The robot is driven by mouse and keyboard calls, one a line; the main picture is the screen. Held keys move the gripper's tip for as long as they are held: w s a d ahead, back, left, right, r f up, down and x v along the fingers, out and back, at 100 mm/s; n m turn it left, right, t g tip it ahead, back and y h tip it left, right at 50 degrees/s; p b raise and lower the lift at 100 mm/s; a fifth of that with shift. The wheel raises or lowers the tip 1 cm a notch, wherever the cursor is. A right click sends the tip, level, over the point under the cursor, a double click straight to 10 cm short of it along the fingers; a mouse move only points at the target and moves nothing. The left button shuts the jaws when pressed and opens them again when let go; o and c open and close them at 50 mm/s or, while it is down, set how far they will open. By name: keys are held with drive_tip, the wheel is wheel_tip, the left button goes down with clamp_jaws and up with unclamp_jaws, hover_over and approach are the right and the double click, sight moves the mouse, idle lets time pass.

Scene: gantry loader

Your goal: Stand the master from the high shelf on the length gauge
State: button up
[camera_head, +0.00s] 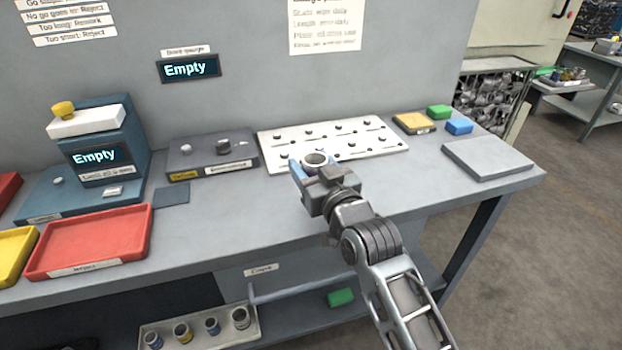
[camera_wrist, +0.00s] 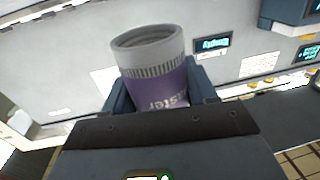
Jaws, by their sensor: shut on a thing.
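The master (camera_wrist: 158,75) is a grey ring-ended cylinder with a purple label on which "ster" can be read.
A white pegged plate (camera_head: 375,138) lies behind my gripper, and a grey fixture block (camera_head: 212,165) is left of it. A red tray (camera_head: 90,243) and a yellow tray (camera_head: 12,254) are front left. A bore gauge display (camera_head: 188,68) reads "Empty". Several cylinders stand in a low-shelf tray (camera_head: 165,346).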

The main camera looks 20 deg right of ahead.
drive_tip(key=shift+f, duration=2)
drive_tip(key=shift+f, duration=0.2)
drive_tip(key=o, duration=1.3)
drive_tip(key=shift+o, duration=0.2)
drive_tip(key=shift+r, duration=0.15)
drive_tip(key=s+d+b, duration=0.1)
drive_tip(key=s, duration=1.1)
drive_tip(key=shift+d+b, duration=0.2)
drive_tip(key=shift+b, duration=0.15)
